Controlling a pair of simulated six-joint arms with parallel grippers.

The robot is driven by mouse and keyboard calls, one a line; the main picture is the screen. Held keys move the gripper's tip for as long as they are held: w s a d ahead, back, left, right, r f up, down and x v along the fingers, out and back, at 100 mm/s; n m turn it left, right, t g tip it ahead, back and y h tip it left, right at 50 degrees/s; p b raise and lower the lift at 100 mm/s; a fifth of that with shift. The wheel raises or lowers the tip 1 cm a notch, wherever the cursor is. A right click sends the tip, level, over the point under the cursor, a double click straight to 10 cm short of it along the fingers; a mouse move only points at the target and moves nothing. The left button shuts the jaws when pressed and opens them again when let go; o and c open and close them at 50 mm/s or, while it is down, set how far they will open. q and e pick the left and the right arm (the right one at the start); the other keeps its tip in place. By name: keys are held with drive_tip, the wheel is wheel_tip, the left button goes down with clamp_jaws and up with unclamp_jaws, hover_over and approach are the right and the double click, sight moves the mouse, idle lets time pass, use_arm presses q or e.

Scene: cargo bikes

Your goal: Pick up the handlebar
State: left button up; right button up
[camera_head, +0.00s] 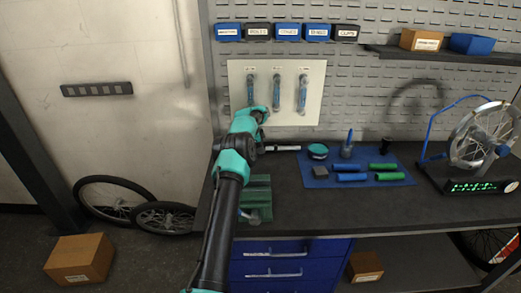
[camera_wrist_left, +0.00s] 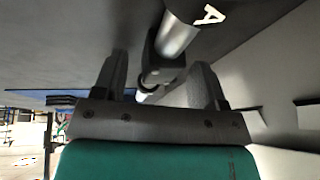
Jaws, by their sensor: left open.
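The handlebar (camera_head: 284,148) shows as a silver tube along the back of the dark workbench, with its left part hidden behind my left arm. My left gripper (camera_head: 262,132) is at the back of the bench near the tube's left end, partly hidden by its own arm. In the left wrist view the gripper (camera_wrist_left: 157,82) is open, with a finger on either side of a silver tube (camera_wrist_left: 178,38) that has dark collars and a white letter A mark. I cannot tell whether the fingers touch it. My right gripper is not in view.
A blue mat (camera_head: 318,181) with blue and green grips lies right of the arm. A green vise-like block (camera_head: 257,190) stands close beside the arm. A white tool panel (camera_head: 317,110) hangs behind. A wheel on a stand (camera_head: 484,135) is at the far right.

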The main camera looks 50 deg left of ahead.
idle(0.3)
use_arm(q)
drive_tip(key=c, duration=1.2)
drive_tip(key=shift+d+r, duration=0.1)
drive_tip(key=shift+r, duration=3.55)
drive_tip(key=w+d, duration=0.3)
drive_tip(key=d, duration=1.4)
drive_tip(key=shift+d, duration=0.25)
